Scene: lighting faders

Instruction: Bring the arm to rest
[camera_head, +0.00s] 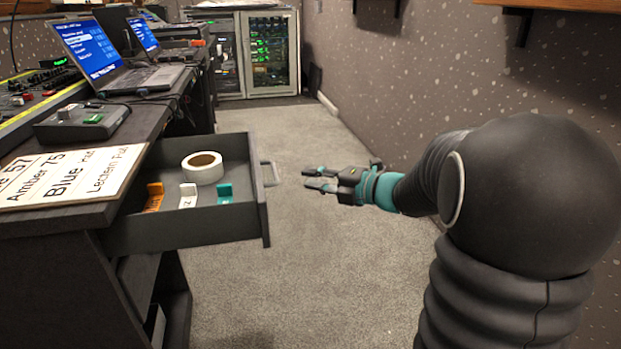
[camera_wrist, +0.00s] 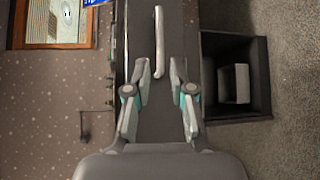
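My gripper (camera_head: 306,179) hangs in the air to the right of the pulled-out drawer (camera_head: 190,235). Its two fingers are apart and nothing is between them. It points left toward the pale drawer handle (camera_head: 270,174), with a gap between the fingertips and the handle. My arm reaches in from the right of the head view. In the wrist view my gripper (camera_wrist: 158,62) shows its fingers spread, with the handle (camera_wrist: 158,40) ahead between them.
The drawer holds a roll of white tape (camera_head: 203,168) and orange, white and teal tabs. A labelled board (camera_head: 70,176) and a small grey fader box (camera_head: 82,122) lie on the desk. Grey carpet (camera_head: 300,270) is clear; a speckled wall (camera_head: 400,90) stands right.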

